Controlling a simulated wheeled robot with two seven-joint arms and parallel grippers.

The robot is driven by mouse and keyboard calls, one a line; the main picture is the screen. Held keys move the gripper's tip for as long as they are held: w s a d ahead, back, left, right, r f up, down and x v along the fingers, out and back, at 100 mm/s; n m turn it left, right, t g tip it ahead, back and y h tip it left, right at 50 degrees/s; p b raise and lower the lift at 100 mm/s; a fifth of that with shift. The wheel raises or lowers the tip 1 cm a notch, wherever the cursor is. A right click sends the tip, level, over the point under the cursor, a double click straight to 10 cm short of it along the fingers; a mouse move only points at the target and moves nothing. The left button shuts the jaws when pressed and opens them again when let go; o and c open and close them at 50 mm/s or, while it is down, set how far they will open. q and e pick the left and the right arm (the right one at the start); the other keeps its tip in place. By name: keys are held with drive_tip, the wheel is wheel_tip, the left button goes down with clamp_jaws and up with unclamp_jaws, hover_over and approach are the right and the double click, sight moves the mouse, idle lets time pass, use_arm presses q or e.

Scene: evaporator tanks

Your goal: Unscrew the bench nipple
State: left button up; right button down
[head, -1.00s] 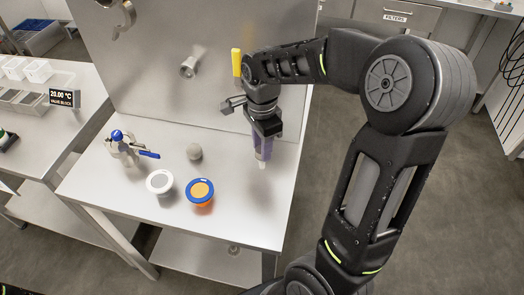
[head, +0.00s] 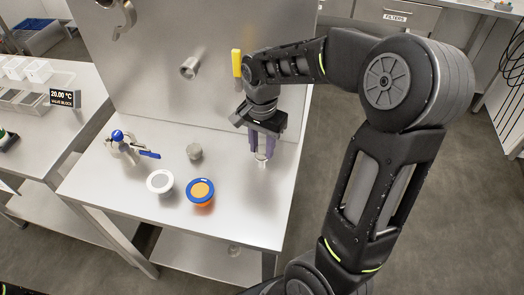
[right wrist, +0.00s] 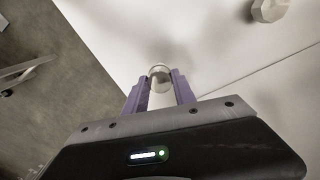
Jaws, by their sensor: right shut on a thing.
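The bench nipple (head: 262,161) is a small, pale metal cylinder at the right part of the steel bench, below my right gripper (head: 261,156). The gripper points down with its purple fingers shut on the nipple. In the right wrist view the nipple (right wrist: 160,76) shows between the two fingertips (right wrist: 159,84), its rounded end past them. Its lower end, and whether it still touches the bench, cannot be told clearly. My left gripper is not in view.
A pipe stub (head: 189,68) juts from the back panel. The bench's right edge is close to my gripper.

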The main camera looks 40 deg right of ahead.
drive_tip(key=n, duration=0.4)
drive_tip(key=shift+n, duration=0.3)
drive_tip(key=n, duration=0.4)
drive_tip(key=shift+p, duration=0.35)
drive_tip(key=shift+n, duration=0.3)
drive_tip(key=shift+n, duration=0.4)
drive_tip(key=n, duration=0.4)
drive_tip(key=shift+n+p, duration=0.3)
